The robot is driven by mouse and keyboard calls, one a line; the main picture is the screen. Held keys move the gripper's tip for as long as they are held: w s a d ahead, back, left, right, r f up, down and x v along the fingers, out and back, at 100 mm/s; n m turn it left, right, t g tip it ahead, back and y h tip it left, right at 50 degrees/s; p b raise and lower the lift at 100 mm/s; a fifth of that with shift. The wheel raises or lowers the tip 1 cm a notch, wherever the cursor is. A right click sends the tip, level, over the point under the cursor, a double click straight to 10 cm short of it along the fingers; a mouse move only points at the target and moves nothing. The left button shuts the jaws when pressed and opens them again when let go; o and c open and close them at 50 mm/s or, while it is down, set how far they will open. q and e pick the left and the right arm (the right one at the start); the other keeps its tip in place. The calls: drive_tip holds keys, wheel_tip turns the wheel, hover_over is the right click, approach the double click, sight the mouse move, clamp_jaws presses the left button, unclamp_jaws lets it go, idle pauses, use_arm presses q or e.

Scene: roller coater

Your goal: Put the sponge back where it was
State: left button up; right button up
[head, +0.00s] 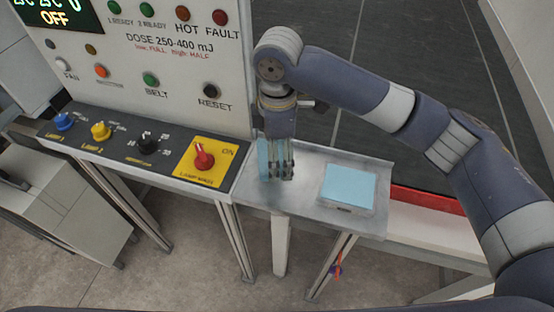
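My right gripper (281,172) points down over the left part of a grey metal shelf (304,204), right of the control panel. A light blue upright piece (263,160), which looks like a sponge, shows at its left side, partly hidden by the gripper. I cannot tell if the fingers grip it or only stand beside it. My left gripper is not in view.
Left of the shelf, the sloping panel has a red rotary switch (203,158) on a yellow plate and blue, yellow and black knobs. The upright panel above carries buttons and a display (60,14) reading OFF. A dark belt (391,40) lies behind the shelf.

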drive_tip(key=shift+f, duration=0.45)
drive_tip(key=shift+w+d+f, duration=0.1)
drive_tip(key=shift+w+f, duration=0.05)
drive_tip(key=shift+f, duration=0.15)
wheel_tip(320, 180, down, 3)
drive_tip(key=shift+w+f+p, duration=0.1)
drive_tip(key=shift+p, duration=0.5)
drive_tip(key=shift+f, duration=0.3)
drive_tip(key=o, duration=1)
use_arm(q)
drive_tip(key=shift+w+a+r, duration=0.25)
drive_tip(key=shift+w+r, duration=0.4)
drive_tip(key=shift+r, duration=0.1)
